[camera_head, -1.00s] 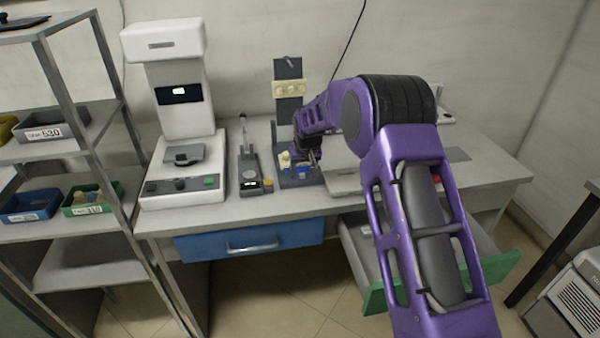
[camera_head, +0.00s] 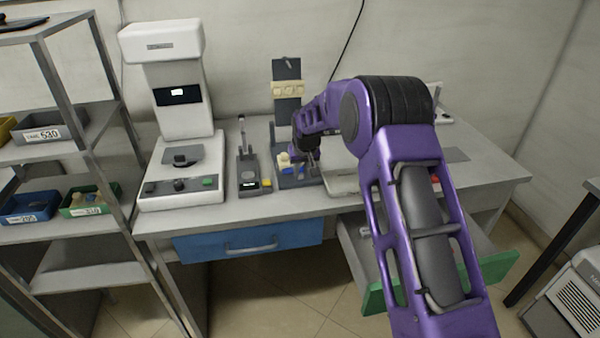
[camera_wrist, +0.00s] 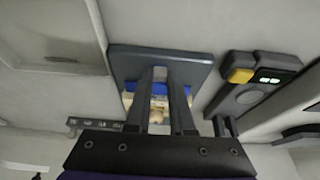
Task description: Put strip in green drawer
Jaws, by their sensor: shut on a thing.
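My gripper (camera_head: 312,158) is low at the stand (camera_head: 289,100) on the table, just right of the beige and blue pieces on its base. In the wrist view the two fingers of my gripper (camera_wrist: 164,76) reach over the dark base plate (camera_wrist: 200,62). A blue piece (camera_wrist: 160,88) and beige pieces (camera_wrist: 156,104) show between the fingers. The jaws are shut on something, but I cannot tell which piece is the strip. A beige bar (camera_head: 289,89) is across the stand's post. The green drawer (camera_head: 498,268) is pulled open at the right, partly hidden by my arm.
A white machine (camera_head: 180,165) and a small grey device (camera_head: 249,178) with a yellow button stand left of the stand. A blue drawer (camera_head: 215,245) is closed. A shelf (camera_head: 95,262) with bins is at the far left.

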